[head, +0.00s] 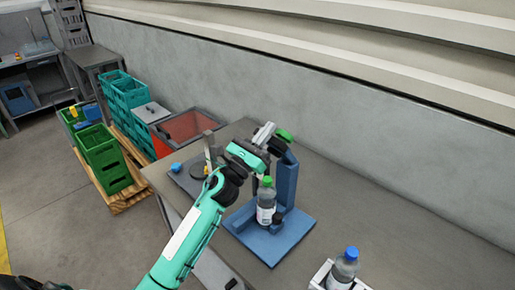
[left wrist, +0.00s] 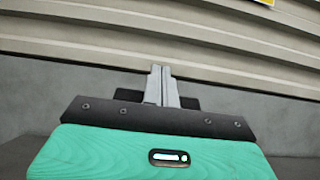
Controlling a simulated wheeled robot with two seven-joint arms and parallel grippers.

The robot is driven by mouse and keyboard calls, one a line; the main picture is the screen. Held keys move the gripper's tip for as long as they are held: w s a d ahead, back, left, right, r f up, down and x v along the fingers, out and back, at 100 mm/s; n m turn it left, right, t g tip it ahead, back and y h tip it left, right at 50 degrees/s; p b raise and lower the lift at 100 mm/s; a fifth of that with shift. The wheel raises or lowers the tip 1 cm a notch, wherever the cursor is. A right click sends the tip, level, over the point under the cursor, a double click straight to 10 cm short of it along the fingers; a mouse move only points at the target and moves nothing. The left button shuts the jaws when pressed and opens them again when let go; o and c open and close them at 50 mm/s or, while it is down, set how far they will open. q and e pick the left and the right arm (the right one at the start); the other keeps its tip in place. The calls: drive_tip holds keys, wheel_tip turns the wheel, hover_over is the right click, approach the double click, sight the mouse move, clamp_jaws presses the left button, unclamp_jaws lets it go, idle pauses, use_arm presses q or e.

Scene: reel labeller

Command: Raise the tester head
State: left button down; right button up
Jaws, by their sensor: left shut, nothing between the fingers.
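The tester is a blue stand with a base plate (head: 285,240) and an upright column (head: 287,182) on the table in the head view. At the column's top is a dark tester head (head: 277,147) with a green end piece (head: 284,134). A bottle with a green cap (head: 266,203) stands upright on the base, partly beside a dark round part. My left gripper (head: 264,132) is beside the tester head at its upper left; I cannot tell whether they touch. Its fingers are together and empty, as the left wrist view (left wrist: 161,84) also shows. My right gripper is out of view.
A bottle with a blue cap (head: 344,268) stands in a white holder at the front. Green crates (head: 103,158) and a red bin (head: 186,127) are left of the table. The table's right is clear.

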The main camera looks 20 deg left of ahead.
use_arm(q)
drive_tip(key=shift+w+d+r, duration=0.2)
drive_tip(key=shift+w+r, duration=0.1)
drive_tip(key=shift+w, duration=0.15)
idle(0.5)
idle(0.5)
drive_tip(key=shift+s+a+f, duration=0.1)
drive_tip(key=shift+s+f, duration=0.05)
drive_tip(key=b+v, duration=0.6)
drive_tip(key=v, duration=0.7)
drive_tip(key=shift+s+b, duration=0.25)
drive_tip(key=shift+b, duration=0.15)
drive_tip(key=shift+a, duration=0.1)
